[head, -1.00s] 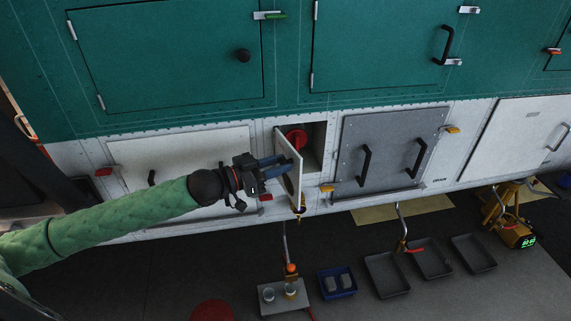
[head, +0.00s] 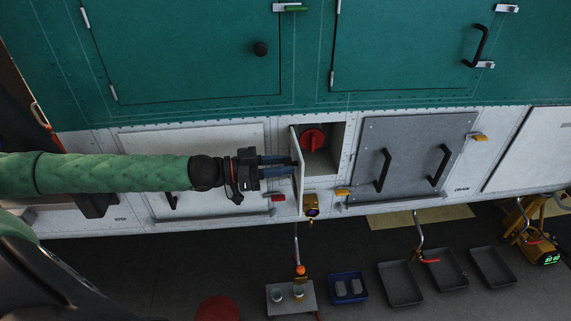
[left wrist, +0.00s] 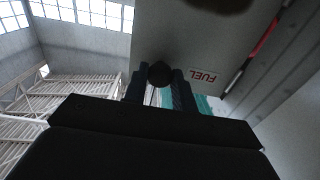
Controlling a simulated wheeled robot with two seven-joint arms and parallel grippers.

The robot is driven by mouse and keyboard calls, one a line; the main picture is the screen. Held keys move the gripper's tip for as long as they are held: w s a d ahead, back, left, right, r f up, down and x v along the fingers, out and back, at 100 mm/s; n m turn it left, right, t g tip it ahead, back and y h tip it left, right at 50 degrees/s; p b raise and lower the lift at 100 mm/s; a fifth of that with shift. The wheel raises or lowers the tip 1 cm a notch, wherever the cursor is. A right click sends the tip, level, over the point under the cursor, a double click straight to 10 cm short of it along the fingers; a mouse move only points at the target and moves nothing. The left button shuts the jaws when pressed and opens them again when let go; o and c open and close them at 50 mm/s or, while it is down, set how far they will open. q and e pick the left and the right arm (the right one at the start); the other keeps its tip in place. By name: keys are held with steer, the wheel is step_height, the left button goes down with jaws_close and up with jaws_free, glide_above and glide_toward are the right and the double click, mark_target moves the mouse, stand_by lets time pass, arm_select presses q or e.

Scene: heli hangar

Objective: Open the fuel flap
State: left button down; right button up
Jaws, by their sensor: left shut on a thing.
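The fuel flap (head: 299,190) is a small white door in the hull's lower white band. It stands swung out, nearly edge-on in the head view, and bares a recess (head: 327,158) with a red round knob (head: 312,139) inside. My right gripper is not in view.
Right of the recess is a grey panel (head: 400,152) with two black handles. A yellow-brown fitting (head: 311,207) hangs below the flap. Trays (head: 400,284), a blue bin (head: 345,287) and a small stand (head: 279,301) are on the floor below.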

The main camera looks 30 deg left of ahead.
arm_select(q)
steer(key=c, duration=1.1)
jaws_free()
steer(key=shift+c, duration=0.2)
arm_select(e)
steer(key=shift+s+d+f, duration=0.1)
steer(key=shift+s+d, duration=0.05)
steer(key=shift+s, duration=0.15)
arm_select(q)
steer(key=shift+a, duration=0.1)
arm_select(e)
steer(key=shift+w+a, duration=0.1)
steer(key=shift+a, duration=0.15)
